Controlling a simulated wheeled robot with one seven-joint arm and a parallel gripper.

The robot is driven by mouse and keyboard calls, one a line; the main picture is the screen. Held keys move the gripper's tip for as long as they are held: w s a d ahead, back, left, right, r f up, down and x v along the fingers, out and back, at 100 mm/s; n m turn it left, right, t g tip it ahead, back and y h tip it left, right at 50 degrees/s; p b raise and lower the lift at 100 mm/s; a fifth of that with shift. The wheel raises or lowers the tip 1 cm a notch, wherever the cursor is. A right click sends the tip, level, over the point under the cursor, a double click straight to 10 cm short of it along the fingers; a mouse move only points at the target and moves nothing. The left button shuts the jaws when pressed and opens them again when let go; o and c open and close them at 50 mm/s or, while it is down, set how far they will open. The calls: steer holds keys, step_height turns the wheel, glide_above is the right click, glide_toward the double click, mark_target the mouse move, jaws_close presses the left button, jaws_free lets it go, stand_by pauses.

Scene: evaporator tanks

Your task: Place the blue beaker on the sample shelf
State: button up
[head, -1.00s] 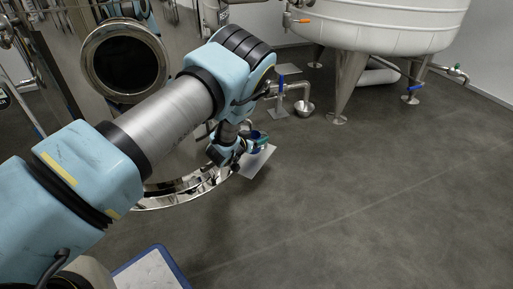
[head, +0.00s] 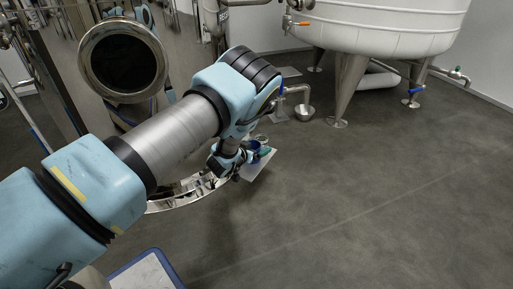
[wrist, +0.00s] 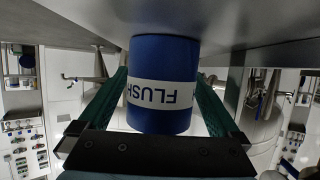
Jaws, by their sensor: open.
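The blue beaker (wrist: 162,90) has a pale band with "FLUSH" printed on it, upside down in the wrist view. It fills the middle of that view between the green fingers of my gripper (wrist: 161,78), one on each side. The gripper is open around it. The beaker's end meets a flat grey surface (wrist: 235,20) across the top of the wrist view. In the head view the beaker (head: 253,146) is small and partly hidden by my gripper (head: 258,153), over a pale shelf plate (head: 260,167) beside the steel tank.
A small clear vessel (head: 262,138) stands just behind the beaker. The steel tank with a round dark port (head: 122,60) is at left. A white legged tank (head: 375,25) is at upper right. Open grey floor (head: 370,200) lies to the right.

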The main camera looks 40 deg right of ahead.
steer(key=shift+r, duration=0.25)
steer(key=p+v, duration=0.5)
steer(key=v, duration=0.6)
steer(key=shift+a, duration=0.15)
steer(key=shift+s+a+r, duration=0.1)
steer(key=shift+a+r, duration=0.05)
steer(key=shift+a, duration=0.15)
